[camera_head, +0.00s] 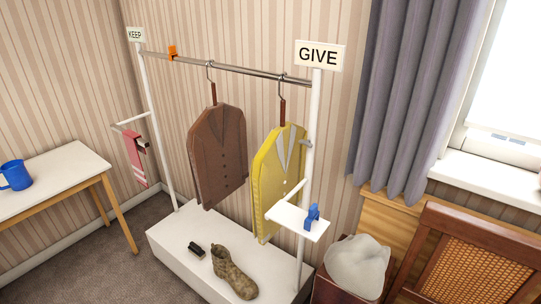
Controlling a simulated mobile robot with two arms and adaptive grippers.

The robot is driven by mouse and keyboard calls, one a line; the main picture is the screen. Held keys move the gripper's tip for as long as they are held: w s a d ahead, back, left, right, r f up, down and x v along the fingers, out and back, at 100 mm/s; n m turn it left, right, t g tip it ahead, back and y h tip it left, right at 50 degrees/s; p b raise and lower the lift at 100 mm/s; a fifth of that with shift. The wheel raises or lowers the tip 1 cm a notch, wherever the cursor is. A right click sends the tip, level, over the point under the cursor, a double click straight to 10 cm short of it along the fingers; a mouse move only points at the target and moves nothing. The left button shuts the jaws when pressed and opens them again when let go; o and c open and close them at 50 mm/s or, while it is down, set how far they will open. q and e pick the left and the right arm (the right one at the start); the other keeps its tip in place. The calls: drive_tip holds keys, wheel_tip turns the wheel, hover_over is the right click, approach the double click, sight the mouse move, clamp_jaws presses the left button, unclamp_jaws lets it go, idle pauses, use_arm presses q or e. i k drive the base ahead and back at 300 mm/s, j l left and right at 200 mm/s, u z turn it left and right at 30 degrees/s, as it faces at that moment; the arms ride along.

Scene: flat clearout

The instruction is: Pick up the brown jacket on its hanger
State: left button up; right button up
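The brown jacket (218,155) hangs on its hanger (213,92) from the metal rail (235,69), near the middle of the rack. The hanger's hook is over the rail. The jacket hangs clear above the white base of the rack. Neither of my grippers shows in the head view.
A yellow jacket (277,182) hangs to the right, beside the GIVE sign (319,55). A boot (233,272) and a dark brush-like object (196,249) lie on the base (180,262). A chair (465,265) stands right.

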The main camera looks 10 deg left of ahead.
sight(216, 143)
drive_tip(key=i+j+z, duration=0.15)
drive_tip(key=z, duration=0.25)
drive_tip(key=i+j+z, duration=0.1)
drive_tip(key=j+z, duration=1)
drive_tip(key=z, duration=0.2)
drive_tip(key=j+z, duration=0.4)
